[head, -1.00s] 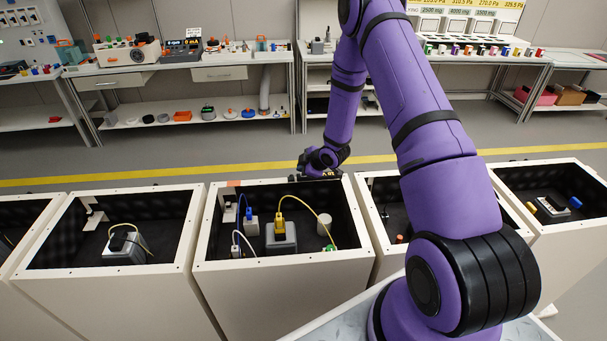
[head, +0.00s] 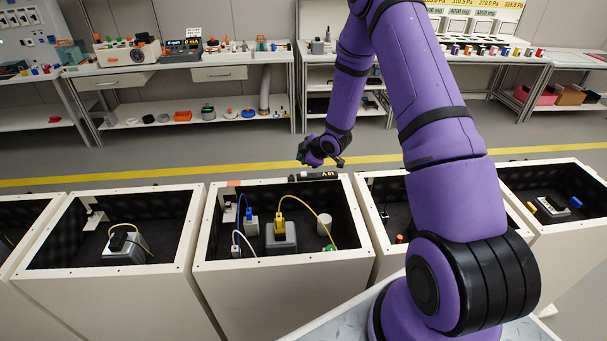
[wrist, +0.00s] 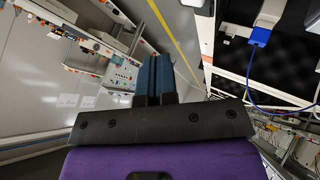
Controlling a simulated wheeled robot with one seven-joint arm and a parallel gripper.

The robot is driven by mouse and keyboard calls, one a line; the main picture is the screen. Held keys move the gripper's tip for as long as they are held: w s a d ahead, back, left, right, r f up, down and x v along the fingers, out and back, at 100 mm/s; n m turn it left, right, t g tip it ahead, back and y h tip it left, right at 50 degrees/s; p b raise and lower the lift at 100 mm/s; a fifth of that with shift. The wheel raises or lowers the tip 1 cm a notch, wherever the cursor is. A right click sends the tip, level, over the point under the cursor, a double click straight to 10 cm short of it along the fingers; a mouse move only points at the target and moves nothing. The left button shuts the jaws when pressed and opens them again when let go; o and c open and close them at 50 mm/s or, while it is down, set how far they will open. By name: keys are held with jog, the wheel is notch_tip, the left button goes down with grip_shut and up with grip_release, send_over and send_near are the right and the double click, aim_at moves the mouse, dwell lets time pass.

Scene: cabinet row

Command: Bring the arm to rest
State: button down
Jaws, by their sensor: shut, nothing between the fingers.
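My purple arm reaches up and over, and its wrist hangs above the back edge of the middle open cabinet (head: 283,268). My gripper (wrist: 154,62) shows in the wrist view with its two blue-grey fingers together and nothing between them. In the head view the wrist and gripper are small and dark, beside the floor's yellow line and apart from the cabinet.
The middle cabinet holds a grey block with a yellow plug (head: 280,226), a blue plug (head: 249,214) and cables. Other open cabinets stand on both sides, including one with a grey box (head: 124,248). Workbenches (head: 190,72) line the back wall, beyond open floor.

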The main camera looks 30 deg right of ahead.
jog(key=shift+r, duration=0.75)
jog(key=shift+r, duration=0.3)
jog(key=s+a+r+m+g+h, duration=0.1)
jog(key=s+r+m+h, duration=0.3)
jog(key=r, duration=1)
jog(key=s+a+r+m, duration=0.15)
jog(key=s+r, duration=0.55)
jog(key=r, duration=0.7)
jog(key=s+a+r+m, duration=0.2)
jog(key=s+r, duration=0.1)
jog(key=s, duration=0.7)
jog(key=s+a+r+m+g, duration=0.1)
jog(key=s+a+r+m, duration=0.2)
jog(key=s, duration=0.7)
jog(key=s+a+r+m+g+y, duration=0.1)
jog(key=s+r, duration=0.4)
jog(key=s, duration=0.5)
jog(key=shift+a+m, duration=0.65)
